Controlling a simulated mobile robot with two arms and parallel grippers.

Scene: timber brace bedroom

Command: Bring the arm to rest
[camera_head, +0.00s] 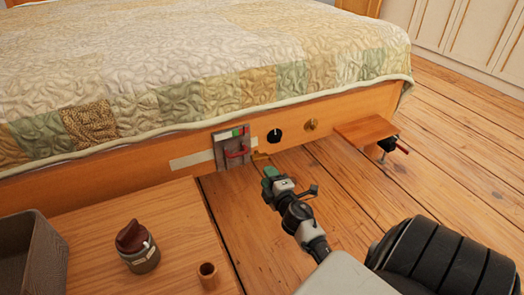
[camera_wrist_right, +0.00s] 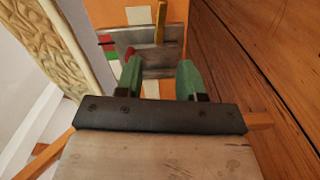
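My right gripper (camera_head: 270,178) is above the floor, in front of the bed's wooden side rail. In the right wrist view its two green fingers (camera_wrist_right: 160,78) stand apart with nothing between them, so it is open. Ahead of the fingers is a grey metal panel (camera_wrist_right: 150,62) with a yellow bar (camera_wrist_right: 160,22) and a red part partly behind the left finger. My left gripper is not in view.
The bed rail (camera_head: 345,103) also carries a black knob (camera_head: 274,136) and a brass knob (camera_head: 311,124). A small wooden shelf (camera_head: 365,130) with a clamp (camera_head: 389,145) juts out at right. A low table (camera_head: 100,225) holds a jar (camera_head: 137,247), small cup (camera_head: 208,274) and grey bin (camera_head: 35,255).

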